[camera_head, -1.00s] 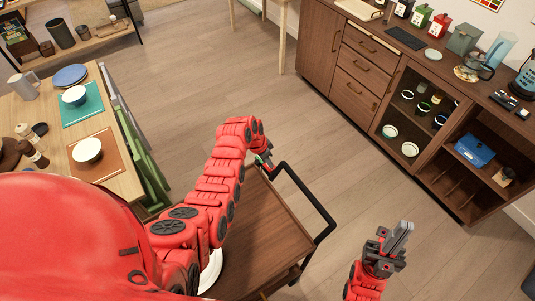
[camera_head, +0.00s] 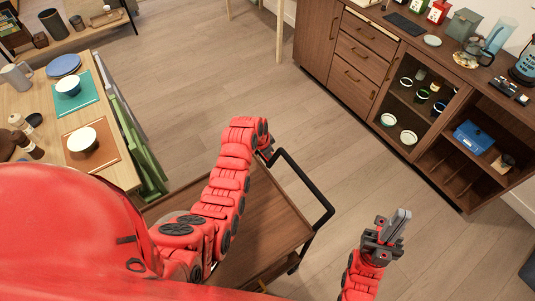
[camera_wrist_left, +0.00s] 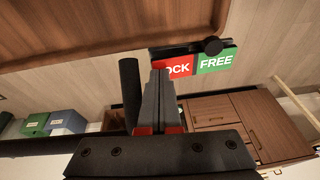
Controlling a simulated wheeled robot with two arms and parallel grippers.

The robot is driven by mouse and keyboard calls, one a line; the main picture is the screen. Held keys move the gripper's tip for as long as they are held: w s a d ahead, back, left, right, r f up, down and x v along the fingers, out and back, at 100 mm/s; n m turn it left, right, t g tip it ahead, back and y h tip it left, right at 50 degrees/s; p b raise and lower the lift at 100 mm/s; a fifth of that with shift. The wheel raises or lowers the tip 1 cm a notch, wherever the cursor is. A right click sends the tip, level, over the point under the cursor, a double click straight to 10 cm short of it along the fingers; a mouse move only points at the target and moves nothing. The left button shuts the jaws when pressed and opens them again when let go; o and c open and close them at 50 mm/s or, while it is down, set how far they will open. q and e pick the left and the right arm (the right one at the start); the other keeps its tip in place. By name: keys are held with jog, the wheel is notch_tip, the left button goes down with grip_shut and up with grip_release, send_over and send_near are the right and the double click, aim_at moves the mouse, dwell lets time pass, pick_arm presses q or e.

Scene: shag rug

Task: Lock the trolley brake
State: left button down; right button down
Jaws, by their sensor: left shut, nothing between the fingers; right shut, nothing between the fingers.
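The trolley (camera_head: 262,222) is a brown wooden tray with a black handle (camera_head: 322,196), below my left arm. In the left wrist view a red and green brake label (camera_wrist_left: 216,62) reads "OCK" and "FREE", its left end hidden behind my fingers. A black knob (camera_wrist_left: 212,46) sits on a dark slot above the label, at the FREE side. My left gripper (camera_wrist_left: 158,72) is shut and empty, its tips left of the knob at the red end; contact cannot be told. In the head view it is mostly hidden behind the arm. My right gripper (camera_head: 398,220) is shut and empty, right of the handle.
A wooden cabinet (camera_head: 350,75) with drawers and shelves stands at the upper right. A dining table (camera_head: 45,110) with bowls is at the left, with green chairs (camera_head: 140,150) beside it. Open wooden floor (camera_head: 200,70) lies between.

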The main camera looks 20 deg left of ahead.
pick_arm(q)
jog(key=shift+w, duration=0.1)
dwell(0.3)
jog(key=shift+w+a+r+b, duration=0.2)
jog(key=shift+w+a+b, duration=0.15)
jog(key=shift+a+b, duration=0.1)
jog(key=shift+a+r, duration=0.1)
jog(key=shift+r, duration=0.1)
